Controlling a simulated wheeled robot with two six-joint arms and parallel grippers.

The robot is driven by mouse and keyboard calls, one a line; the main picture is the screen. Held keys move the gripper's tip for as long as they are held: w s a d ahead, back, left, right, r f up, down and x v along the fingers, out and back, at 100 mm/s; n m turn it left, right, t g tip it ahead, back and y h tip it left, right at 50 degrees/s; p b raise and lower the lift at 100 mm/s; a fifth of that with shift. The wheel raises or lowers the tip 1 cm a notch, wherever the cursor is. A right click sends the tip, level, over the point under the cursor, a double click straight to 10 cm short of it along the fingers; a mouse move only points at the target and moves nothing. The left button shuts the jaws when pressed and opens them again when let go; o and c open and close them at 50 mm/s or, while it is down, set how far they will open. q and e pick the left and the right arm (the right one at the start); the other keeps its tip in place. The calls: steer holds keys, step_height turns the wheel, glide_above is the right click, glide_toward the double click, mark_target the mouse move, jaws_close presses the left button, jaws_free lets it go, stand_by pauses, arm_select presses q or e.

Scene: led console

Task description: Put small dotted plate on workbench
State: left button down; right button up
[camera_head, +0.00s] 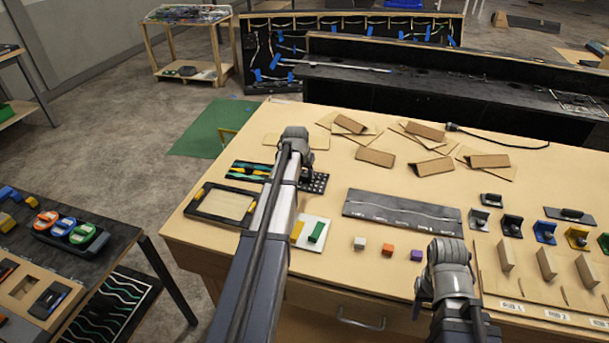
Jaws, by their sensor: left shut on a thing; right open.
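The small dotted plate (316,183), black with pale dots, shows just right of my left forearm, low over the workbench (345,255). The forearm hides its left part, and I cannot tell whether it touches the bench top. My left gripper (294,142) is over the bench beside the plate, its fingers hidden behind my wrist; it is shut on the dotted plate. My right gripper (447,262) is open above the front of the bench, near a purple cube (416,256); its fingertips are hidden.
A framed tray (224,204) and a white plate with yellow and green blocks (313,233) flank my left arm. A dark strip (402,211) lies to the right. Cardboard pieces (375,157) cover the back; coloured hooks and wooden wedges stand at the right.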

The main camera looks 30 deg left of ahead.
arm_select(q)
steer(key=shift+c, duration=2.2)
jaws_free()
steer(key=shift+f, duration=0.1)
steer(key=p+v, duration=1.1)
steer(key=v, duration=0.1)
steer(key=shift+p, duration=0.3)
steer(key=shift+s, duration=0.1)
steer(key=s+d+m+g, duration=0.1)
steer(key=s+d, duration=0.2)
steer(key=d, duration=0.7)
steer(key=s+d+m+g, duration=0.15)
steer(key=s+d, duration=0.25)
steer(key=d, duration=0.6)
steer(key=s+d+f+m+g, duration=0.1)
steer(key=s+d+m, duration=0.3)
steer(key=s+d, duration=1.1)
steer(key=shift+s+d+g, duration=0.35)
steer(key=shift+s+g, duration=0.1)
steer(key=shift+s, duration=0.3)
